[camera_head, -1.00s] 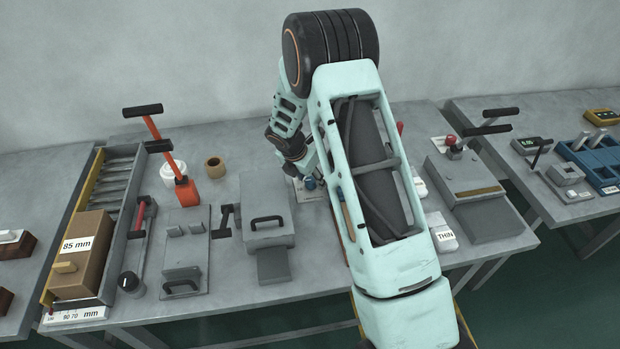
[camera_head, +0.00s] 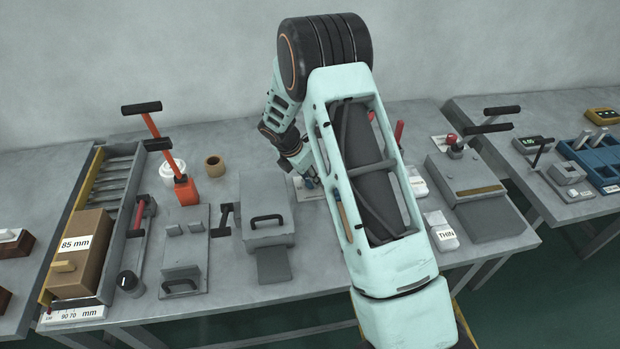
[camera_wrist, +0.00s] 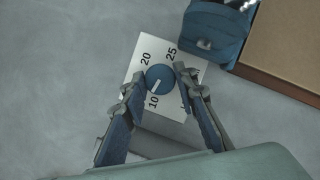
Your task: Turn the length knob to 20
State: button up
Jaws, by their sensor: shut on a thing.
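The length knob (camera_wrist: 161,74) is a round blue knob with a white pointer mark, on a white dial plate (camera_wrist: 135,70) in the wrist view. The figures 10, 20 and 25 show on the plate; the place between 10 and 20 is behind the left finger. The pointer mark points toward the 10. My gripper (camera_wrist: 160,80) has one finger on each side of the knob and is shut on it. In the head view my gripper (camera_head: 308,183) is at the dial plate (camera_head: 313,193), and the knob is mostly hidden.
In the wrist view, a blue block-like thing (camera_wrist: 217,30) and a brown board (camera_wrist: 288,45) lie right of the plate. In the head view, a grey press-like box (camera_head: 267,222) stands left of my gripper. A white THIN box (camera_head: 441,235) stands to the right.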

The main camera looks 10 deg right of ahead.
jog(key=m+g+b, duration=0.1)
jog(key=m, duration=0.1)
jog(key=m+g, duration=0.1)
jog(key=m, duration=0.2)
jog(key=shift+w+a+f+h+b, duration=0.1)
jog(key=shift+w+h+b, duration=0.1)
jog(key=shift+h+b, duration=0.2)
jog(key=m+g+b, duration=0.1)
jog(key=m, duration=0.2)
jog(key=m+g, duration=0.1)
jog(key=m, duration=0.2)
jog(key=shift+w+b, duration=0.15)
jog(key=shift+b, duration=0.25)
jog(key=m+g, duration=0.1)
jog(key=m, duration=0.1)
jog(key=m+y+b, duration=0.1)
jog(key=m, duration=0.2)
jog(key=shift+w+g+y, duration=0.1)
jog(key=shift+g+y, duration=0.2)
jog(key=shift+g, duration=0.1)
jog(key=m, duration=0.1)
jog(key=m+y, duration=0.1)
jog(key=m, duration=0.1)
jog(key=m+g, duration=0.1)
jog(key=m, duration=0.1)
jog(key=shift+d+y, duration=0.25)
jog(key=shift+y, duration=0.05)
jog(key=shift+m+b, duration=0.3)
jog(key=shift+m, duration=0.1)
